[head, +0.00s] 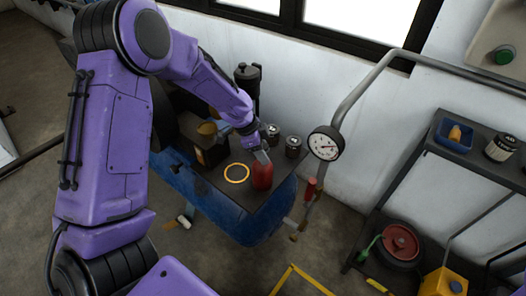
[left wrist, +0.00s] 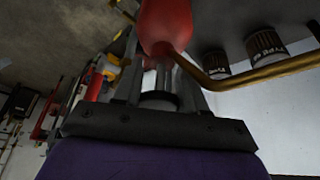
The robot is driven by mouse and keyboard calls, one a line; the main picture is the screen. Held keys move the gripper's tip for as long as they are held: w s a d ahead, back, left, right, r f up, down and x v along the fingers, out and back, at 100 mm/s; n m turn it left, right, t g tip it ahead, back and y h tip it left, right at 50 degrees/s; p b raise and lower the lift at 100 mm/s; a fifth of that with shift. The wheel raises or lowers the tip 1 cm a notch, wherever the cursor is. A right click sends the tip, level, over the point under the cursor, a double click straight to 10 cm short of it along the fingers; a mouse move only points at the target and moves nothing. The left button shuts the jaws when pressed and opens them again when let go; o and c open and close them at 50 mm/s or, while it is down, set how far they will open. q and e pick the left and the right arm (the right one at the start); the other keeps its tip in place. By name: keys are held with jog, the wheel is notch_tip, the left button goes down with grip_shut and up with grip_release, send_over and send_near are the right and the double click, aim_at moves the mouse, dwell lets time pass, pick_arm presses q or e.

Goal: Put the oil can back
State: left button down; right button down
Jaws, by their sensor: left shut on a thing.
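The red oil can (head: 262,176) is at the blue bench's dark top (head: 226,195), just right of a yellow ring (head: 237,181) marked there. My left gripper (head: 262,157) reaches down and is shut on the can's upper part. In the left wrist view, the can's red body (left wrist: 165,22) and brass spout (left wrist: 265,69) show beyond the left fingers (left wrist: 160,88), with a silvery part between them. I cannot tell whether the can's base touches the top. My right gripper is not in view.
Two dark canisters (head: 293,146) stand behind the can. A gauge (head: 325,143) on a grey pipe and a red-handled valve (head: 310,188) are to the right. A shelf rack (head: 470,150) with a blue bin stands farther right. The ring's inside is clear.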

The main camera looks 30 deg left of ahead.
pick_arm(q)
jog(key=shift+r, duration=0.1)
jog(key=c, duration=0.6)
grip_release()
jog(key=shift+c, duration=0.2)
jog(key=v, duration=1.2)
